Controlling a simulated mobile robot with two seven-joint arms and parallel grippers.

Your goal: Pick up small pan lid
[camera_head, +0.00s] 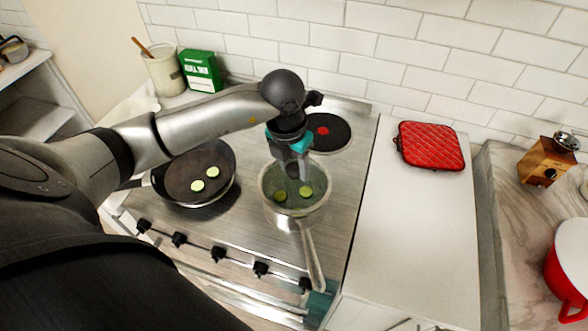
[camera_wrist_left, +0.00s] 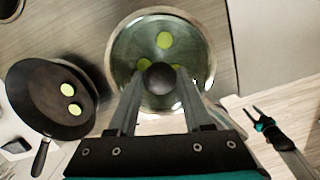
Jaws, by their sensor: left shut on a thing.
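The small pan lid (camera_wrist_left: 137,69) is round clear glass with a metal rim and a black knob (camera_wrist_left: 160,77). In the head view the lid (camera_head: 276,180) is over the saucepan (camera_head: 291,218) on the front right of the stove; I cannot tell if it touches the pan's rim. Green slices show through the glass. My left gripper (camera_head: 293,173) points down over the lid and is shut on its knob, with one finger on each side in the left wrist view (camera_wrist_left: 157,80). My right gripper (camera_wrist_left: 258,112) shows small at the right of the left wrist view; its jaw state is unclear.
A dark frying pan (camera_head: 190,190) with two green slices stands left of the saucepan. The saucepan handle (camera_head: 312,258) points toward the front edge. A red quilted pad (camera_head: 430,146) lies on the white counter (camera_head: 405,225), otherwise clear. A green box (camera_head: 200,72) and utensil crock (camera_head: 163,70) stand behind.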

